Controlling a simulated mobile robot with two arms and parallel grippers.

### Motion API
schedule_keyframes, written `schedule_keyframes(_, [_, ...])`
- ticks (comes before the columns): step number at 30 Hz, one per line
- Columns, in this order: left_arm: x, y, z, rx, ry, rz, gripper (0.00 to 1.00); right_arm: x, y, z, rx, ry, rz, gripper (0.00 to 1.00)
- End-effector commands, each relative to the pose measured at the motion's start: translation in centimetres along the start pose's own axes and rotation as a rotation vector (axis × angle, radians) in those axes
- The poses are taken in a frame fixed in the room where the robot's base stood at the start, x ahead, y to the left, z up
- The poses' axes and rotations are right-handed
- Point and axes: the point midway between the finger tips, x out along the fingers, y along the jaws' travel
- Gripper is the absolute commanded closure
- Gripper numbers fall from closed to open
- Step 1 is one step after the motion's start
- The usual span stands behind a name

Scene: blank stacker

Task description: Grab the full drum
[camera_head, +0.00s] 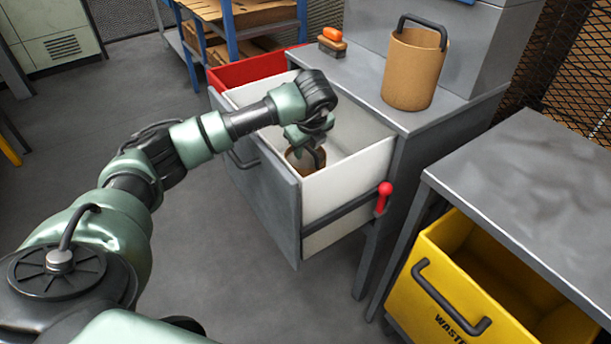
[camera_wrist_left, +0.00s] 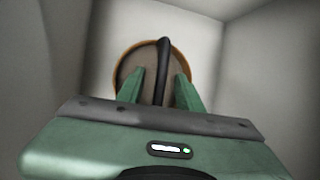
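A brown drum (camera_head: 296,164) with a dark arched handle stands inside the open white-walled drawer (camera_head: 345,180). In the left wrist view the drum (camera_wrist_left: 122,72) shows from above, with an orange-brown rim and a grey-brown surface inside it. My left gripper (camera_head: 306,142) reaches down into the drawer over this drum. In the wrist view its two green fingers (camera_wrist_left: 160,88) are apart, one on each side of the dark handle (camera_wrist_left: 163,60), with gaps visible. A second, larger-looking brown drum (camera_head: 413,72) with a dark handle stands on the grey counter. My right gripper is not in view.
A red-topped drawer section (camera_head: 250,70) lies behind the white drawer. A red knob (camera_head: 383,196) sticks out at the drawer's side. An orange-topped brush (camera_head: 332,38) lies on the counter. A yellow waste bin (camera_head: 440,290) sits under the right table (camera_head: 530,175). The left floor is clear.

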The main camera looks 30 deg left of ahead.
Motion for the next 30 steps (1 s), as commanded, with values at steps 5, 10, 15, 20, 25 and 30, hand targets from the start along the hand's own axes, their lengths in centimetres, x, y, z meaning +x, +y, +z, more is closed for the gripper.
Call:
schedule_keyframes(5, [-0.05,-0.01,-0.01,0.000,0.000,0.000,0.78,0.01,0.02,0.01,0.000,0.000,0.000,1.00])
schedule_keyframes(10, [-0.07,-0.02,-0.01,0.000,0.000,0.000,1.00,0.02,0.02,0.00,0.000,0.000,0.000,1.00])
schedule_keyframes(15, [-0.08,-0.02,-0.01,0.000,0.000,0.000,1.00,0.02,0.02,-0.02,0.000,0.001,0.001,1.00])
schedule_keyframes(20, [-0.09,-0.02,-0.01,0.000,0.000,0.000,1.00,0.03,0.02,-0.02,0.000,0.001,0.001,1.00])
schedule_keyframes(25, [-0.09,-0.03,0.00,0.000,0.000,-0.001,1.00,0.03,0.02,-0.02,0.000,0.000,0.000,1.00])
schedule_keyframes(30, [-0.10,-0.03,0.01,0.000,0.000,-0.001,1.00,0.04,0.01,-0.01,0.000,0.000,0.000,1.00])
